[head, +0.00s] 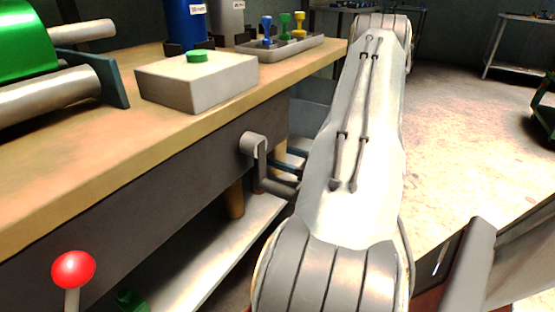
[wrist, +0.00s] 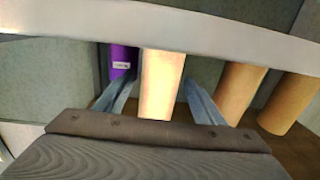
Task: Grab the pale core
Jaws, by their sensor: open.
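The pale core (wrist: 162,82) is a light cream cylinder in the middle of the wrist view. Its upper end is hidden behind a pale grey bar (wrist: 170,30). My gripper (wrist: 163,88) is open, with one blue-grey finger on each side of the core. The fingertips show close to its sides; I cannot tell whether they touch it. A tan core (wrist: 240,88) and a browner core (wrist: 290,100) stand to the right. In the head view the pale core cannot be made out.
The workbench (head: 200,120) fills the left of the head view, with a grey button box (head: 200,82) and a tray of coloured stamps (head: 285,46) on it. A lower shelf (head: 215,260) runs beneath. A red-knobbed lever (head: 73,270) rises front left. Open floor lies right.

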